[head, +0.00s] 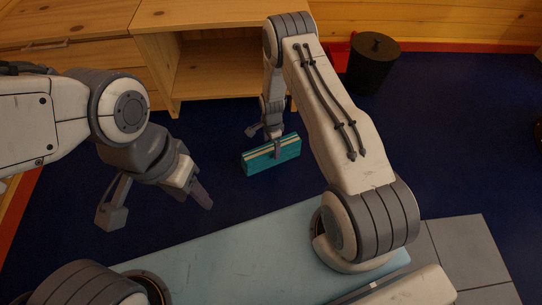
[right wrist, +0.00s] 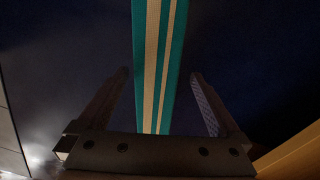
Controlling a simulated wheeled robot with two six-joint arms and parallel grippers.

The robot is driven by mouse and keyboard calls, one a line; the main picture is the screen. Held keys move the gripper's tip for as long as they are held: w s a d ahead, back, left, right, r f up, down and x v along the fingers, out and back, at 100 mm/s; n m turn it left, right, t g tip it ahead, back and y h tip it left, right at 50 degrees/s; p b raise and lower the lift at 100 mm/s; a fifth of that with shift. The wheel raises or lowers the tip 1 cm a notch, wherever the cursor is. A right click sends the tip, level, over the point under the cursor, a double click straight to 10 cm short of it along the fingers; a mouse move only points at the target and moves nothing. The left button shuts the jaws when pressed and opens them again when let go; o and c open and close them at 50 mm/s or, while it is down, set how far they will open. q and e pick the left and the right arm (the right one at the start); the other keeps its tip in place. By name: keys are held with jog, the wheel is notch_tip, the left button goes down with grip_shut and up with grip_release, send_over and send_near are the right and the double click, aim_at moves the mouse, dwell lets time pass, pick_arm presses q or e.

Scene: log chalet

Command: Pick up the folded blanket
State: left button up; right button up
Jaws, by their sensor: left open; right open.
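The folded blanket (head: 258,163) is a narrow teal block with cream stripes along its top. It appears to rest on the dark blue floor in front of the wooden cabinet. In the right wrist view the blanket (right wrist: 152,50) runs as a striped band between the two fingers, with a gap on each side. My right gripper (head: 264,140) is open, pointing down right at the blanket, and its arm hides part of it. My left gripper (head: 158,208) is open and empty, well to the left of the blanket.
An open wooden cabinet (head: 215,70) stands behind the blanket, with drawers (head: 80,60) to its left. The floor (head: 440,130) to the right is clear.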

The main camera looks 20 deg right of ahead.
notch_tip(320, 180, down, 3)
jog(key=shift+f+b, duration=0.15)
jog(key=shift+b, duration=0.65)
pick_arm(q)
notch_tip(320, 180, down, 2)
jog(key=shift+f, duration=0.25)
pick_arm(e)
jog(key=c, duration=1.3)
pick_arm(q)
jog(key=shift+r, duration=0.1)
pick_arm(e)
jog(key=shift+r, duration=0.2)
